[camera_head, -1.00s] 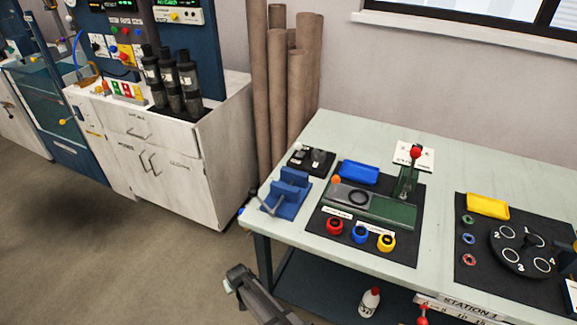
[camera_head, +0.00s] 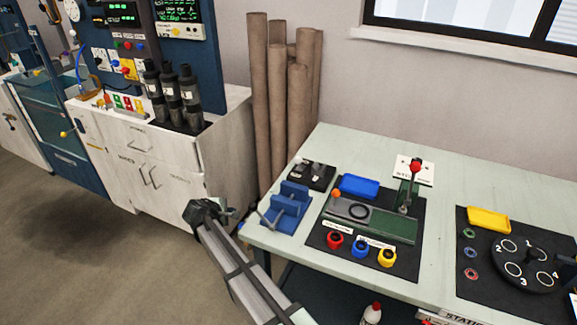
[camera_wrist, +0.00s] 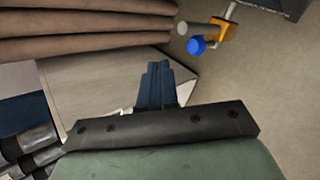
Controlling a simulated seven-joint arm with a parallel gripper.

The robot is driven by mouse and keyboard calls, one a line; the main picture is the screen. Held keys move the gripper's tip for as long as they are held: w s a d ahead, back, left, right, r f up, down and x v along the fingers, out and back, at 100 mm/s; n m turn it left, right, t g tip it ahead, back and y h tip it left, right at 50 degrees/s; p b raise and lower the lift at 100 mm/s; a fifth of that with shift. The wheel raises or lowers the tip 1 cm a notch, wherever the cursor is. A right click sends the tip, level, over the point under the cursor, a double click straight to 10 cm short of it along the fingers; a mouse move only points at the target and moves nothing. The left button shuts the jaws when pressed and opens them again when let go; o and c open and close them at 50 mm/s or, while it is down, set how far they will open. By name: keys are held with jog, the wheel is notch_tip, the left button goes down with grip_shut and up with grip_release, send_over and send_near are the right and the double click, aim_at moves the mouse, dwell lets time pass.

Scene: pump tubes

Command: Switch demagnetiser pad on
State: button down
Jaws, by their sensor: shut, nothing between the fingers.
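No readable label marks the demagnetiser pad, and I cannot tell for sure which item it is. A small black box (camera_head: 304,178) with two grey knobs sits at the bench's back left. A grey plate with a dark ring (camera_head: 359,211) and an orange knob (camera_head: 336,194) lies on the black mat (camera_head: 320,240). A red-knobbed lever (camera_head: 415,168) stands upright at its right. My gripper (camera_head: 232,211) is left of the bench, apart from everything on it. In the wrist view my gripper's dark blue fingers (camera_wrist: 155,84) are together and empty.
A blue vise (camera_head: 287,206) stands on the bench's left edge, nearest my gripper. A blue tray (camera_head: 360,187) lies behind. Brown tubes (camera_head: 267,100) and a white cabinet (camera_head: 150,170) stand left of the bench.

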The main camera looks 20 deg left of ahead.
jog(key=w+d+r+n+t+h, duration=0.2)
jog(key=w+d+r+n, duration=0.25)
jog(key=w+r, duration=0.4)
jog(key=n+t+h, duration=0.2)
jog(key=n, duration=0.1)
send_near(299, 163)
jog(key=s+a, duration=0.1)
jog(key=s+a+r, duration=0.1)
jog(key=s, duration=0.1)
jog(key=shift+s+a, duration=0.2)
jog(key=shift+a, duration=0.15)
jog(key=shift+w, duration=0.1)
jog(key=x, duration=0.9)
jog(key=shift+w+d+f, duration=0.15)
jog(key=shift+w+f, duration=0.1)
jog(key=shift+w, duration=0.05)
jog(key=shift+g, duration=0.3)
jog(key=shift+w+r, duration=0.2)
